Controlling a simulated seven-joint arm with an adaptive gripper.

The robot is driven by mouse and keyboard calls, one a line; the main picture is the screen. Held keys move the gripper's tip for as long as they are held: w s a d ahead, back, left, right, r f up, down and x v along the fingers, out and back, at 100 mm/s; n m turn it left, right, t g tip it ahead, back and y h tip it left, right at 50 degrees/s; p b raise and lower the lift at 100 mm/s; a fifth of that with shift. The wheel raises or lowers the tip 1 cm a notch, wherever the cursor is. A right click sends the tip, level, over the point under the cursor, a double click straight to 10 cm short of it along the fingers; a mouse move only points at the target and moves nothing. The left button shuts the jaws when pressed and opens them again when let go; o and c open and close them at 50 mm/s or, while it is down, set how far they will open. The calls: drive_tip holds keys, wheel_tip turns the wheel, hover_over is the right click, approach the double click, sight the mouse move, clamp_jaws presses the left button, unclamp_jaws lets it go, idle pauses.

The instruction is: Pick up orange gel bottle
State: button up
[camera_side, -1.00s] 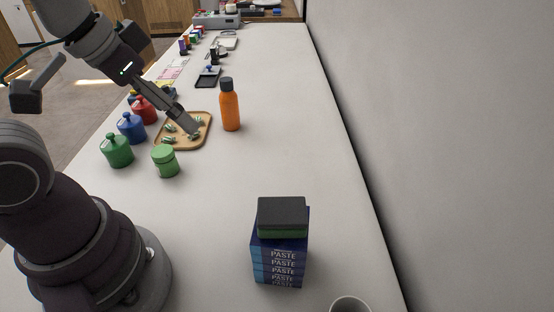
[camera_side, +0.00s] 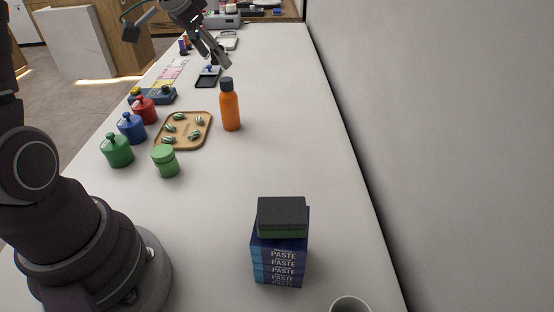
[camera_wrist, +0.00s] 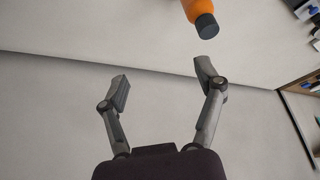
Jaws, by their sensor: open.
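The orange gel bottle (camera_side: 230,110) with a dark grey cap stands upright on the counter, right of the wooden tray in the side view. In the wrist view the orange bottle (camera_wrist: 194,8) shows at the top edge, cut off, with its dark cap toward the fingers. My gripper (camera_side: 226,63) is up and beyond the bottle in the side view, apart from it. In the wrist view my gripper (camera_wrist: 160,80) has its two fingers spread wide with nothing between them.
A wooden tray (camera_side: 208,138) with several striped green items lies left of the bottle. Green (camera_side: 117,152), blue (camera_side: 131,127) and red (camera_side: 145,110) lidded jars and a light green jar (camera_side: 165,162) stand nearby. A paste box stack (camera_side: 279,262) stands in front. The counter right of the bottle is clear.

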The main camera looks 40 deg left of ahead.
drive_tip(key=t, duration=0.1)
approach(222, 80)
drive_tip(key=f, duration=0.2)
drive_tip(key=shift+n, duration=0.3)
drive_tip(key=x, duration=1)
drive_tip(key=shift+w+d+r, duration=0.1)
drive_tip(key=shift+w+r, duration=0.05)
drive_tip(key=shift+w, duration=0.35)
clamp_jaws()
